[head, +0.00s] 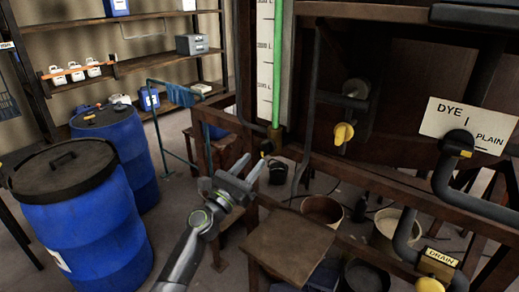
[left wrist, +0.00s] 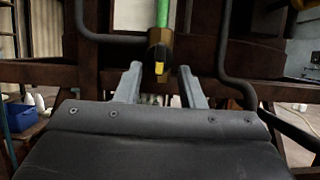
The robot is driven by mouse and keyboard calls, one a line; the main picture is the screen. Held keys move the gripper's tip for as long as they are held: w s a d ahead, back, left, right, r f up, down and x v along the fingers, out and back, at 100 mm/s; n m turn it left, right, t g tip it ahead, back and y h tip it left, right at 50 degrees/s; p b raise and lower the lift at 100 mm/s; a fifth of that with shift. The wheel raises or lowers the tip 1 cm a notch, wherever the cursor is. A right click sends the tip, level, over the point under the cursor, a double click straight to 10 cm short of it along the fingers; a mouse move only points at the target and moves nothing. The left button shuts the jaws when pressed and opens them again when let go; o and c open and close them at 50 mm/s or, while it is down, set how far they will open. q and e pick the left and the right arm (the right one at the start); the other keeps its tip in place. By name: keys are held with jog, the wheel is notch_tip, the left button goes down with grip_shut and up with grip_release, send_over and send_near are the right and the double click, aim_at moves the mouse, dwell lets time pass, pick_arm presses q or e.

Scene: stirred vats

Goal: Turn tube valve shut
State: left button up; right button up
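The tube valve (head: 268,146) sits at the foot of the green sight tube (head: 279,60). In the left wrist view the valve (left wrist: 160,50) shows a brass body and a dark handle with a yellow tip pointing down. My left gripper (head: 252,165) is open and empty, just below and in front of the valve in the head view. In the left wrist view its two fingers (left wrist: 160,72) stand apart, with the valve lined up between them and seemingly beyond their tips. I cannot tell whether they touch it. My right gripper is in neither view.
Wooden beams (head: 400,205) and dark pipes (head: 310,90) run close around the valve. A yellow-handled tap (head: 343,133) is to the right. A DYE/PLAIN sign (head: 468,124) and DRAIN label (head: 441,257) are farther right. Blue barrels (head: 85,225) stand at left.

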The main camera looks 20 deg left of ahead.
aim_at(262, 150)
pick_arm(q)
jog(key=shift+x, duration=2.2)
grip_shut()
